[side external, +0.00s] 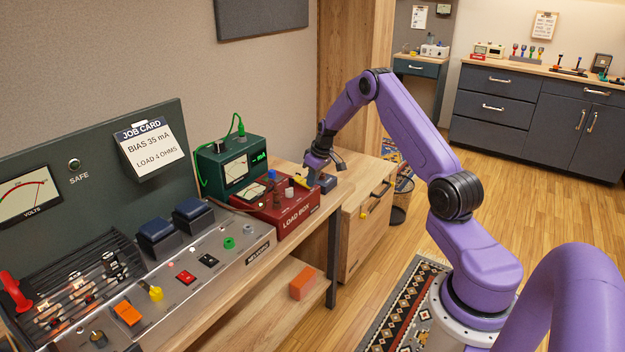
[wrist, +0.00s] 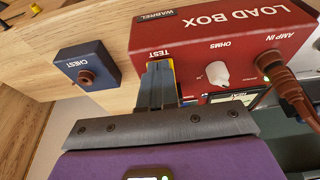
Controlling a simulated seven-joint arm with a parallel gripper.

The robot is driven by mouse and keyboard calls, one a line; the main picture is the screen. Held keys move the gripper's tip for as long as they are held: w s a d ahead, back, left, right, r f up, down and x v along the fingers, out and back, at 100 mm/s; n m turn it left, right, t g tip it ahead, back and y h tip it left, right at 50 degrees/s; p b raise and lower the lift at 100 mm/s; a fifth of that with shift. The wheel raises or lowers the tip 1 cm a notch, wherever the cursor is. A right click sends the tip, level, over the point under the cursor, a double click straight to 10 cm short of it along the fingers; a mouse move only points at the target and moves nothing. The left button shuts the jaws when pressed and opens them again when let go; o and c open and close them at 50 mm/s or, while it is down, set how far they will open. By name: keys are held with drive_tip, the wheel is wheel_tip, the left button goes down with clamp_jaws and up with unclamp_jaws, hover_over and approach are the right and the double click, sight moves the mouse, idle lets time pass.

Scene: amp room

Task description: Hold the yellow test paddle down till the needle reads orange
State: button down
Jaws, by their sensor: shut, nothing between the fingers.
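The red load box (side external: 290,212) stands at the right end of the bench, and it also fills the upper part of the wrist view (wrist: 200,36). My gripper (side external: 309,178) is shut and empty at its right end, pointing down. In the wrist view its fingertips (wrist: 158,70) lie over the yellow test paddle (wrist: 173,66) beneath the TEST label. Only thin yellow edges of the paddle show around the fingers. I cannot tell whether it is pressed down. A small meter (wrist: 240,98) on the box is partly hidden by my gripper, and its needle cannot be read.
The white ohms knob (wrist: 217,73) and a brown amp-in plug (wrist: 270,62) are close beside the fingers. The green meter box (side external: 231,166) stands behind the load box. Bare wood lies around the blue box.

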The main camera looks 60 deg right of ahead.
drive_tip(key=shift+r, duration=0.85)
drive_tip(key=shift+r, duration=0.2)
drive_tip(key=w+v, duration=0.1)
drive_tip(key=v, duration=1.2)
drive_tip(key=shift+r, duration=0.3)
drive_tip(key=shift+s, duration=0.1)
